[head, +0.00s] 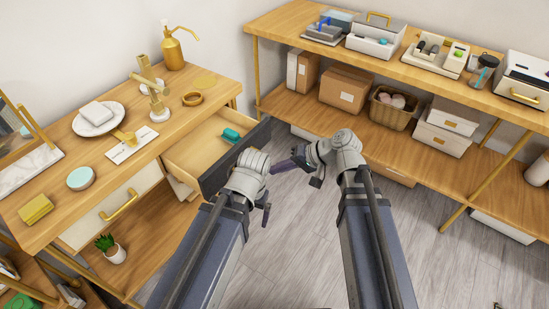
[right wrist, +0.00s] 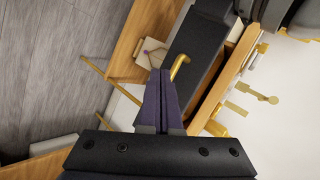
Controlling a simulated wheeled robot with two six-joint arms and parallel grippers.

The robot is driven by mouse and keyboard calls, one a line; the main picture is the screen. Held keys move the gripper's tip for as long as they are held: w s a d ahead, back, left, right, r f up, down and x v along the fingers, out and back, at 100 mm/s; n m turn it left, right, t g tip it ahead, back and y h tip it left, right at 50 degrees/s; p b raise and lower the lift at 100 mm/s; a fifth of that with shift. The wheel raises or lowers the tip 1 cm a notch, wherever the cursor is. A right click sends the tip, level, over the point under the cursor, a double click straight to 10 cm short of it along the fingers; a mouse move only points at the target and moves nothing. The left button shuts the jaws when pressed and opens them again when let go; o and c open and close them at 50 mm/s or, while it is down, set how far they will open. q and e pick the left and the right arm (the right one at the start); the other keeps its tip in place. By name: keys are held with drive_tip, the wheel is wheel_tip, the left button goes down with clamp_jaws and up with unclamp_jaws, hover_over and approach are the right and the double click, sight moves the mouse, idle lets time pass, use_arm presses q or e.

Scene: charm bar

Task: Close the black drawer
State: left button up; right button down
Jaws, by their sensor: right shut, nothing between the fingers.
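The black drawer (head: 236,157) is pulled out of the wooden table on the left, its wooden inside showing with a teal item (head: 231,135) in it. In the right wrist view its black front (right wrist: 202,55) has a gold handle (right wrist: 181,66). My right gripper (head: 277,167) is shut and empty in front of the black front; in the right wrist view its fingertips (right wrist: 160,73) appear close beside the handle, contact unclear. My left gripper (head: 266,212) is by the drawer's near end, its wrist hiding part of the front; its jaws are too unclear to judge.
The left tabletop (head: 55,220) carries a plate (head: 98,118), a gold stand (head: 155,95) and a gold dispenser (head: 173,50). A white drawer with a gold handle (head: 118,205) is nearer. A shelf (head: 400,120) with boxes and a basket stands right. Grey floor (head: 295,240) lies between.

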drive_tip(key=w+d+f+m+t+y+b, duration=0.35)
drive_tip(key=w+d+f+b, duration=0.2)
drive_tip(key=b, duration=0.45)
drive_tip(key=m+t+y+b, duration=0.1)
drive_tip(key=m+t+b, duration=0.2)
drive_tip(key=t+b, duration=0.3)
approach(267, 136)
drive_tip(key=shift+n+g, duration=0.25)
drive_tip(key=shift+g, duration=0.5)
drive_tip(key=x, duration=0.4)
drive_tip(key=r+x, duration=0.1)
drive_tip(key=x, duration=0.1)
drive_tip(key=shift+w+a+b, duration=0.2)
drive_tip(key=shift+w+b, duration=0.2)
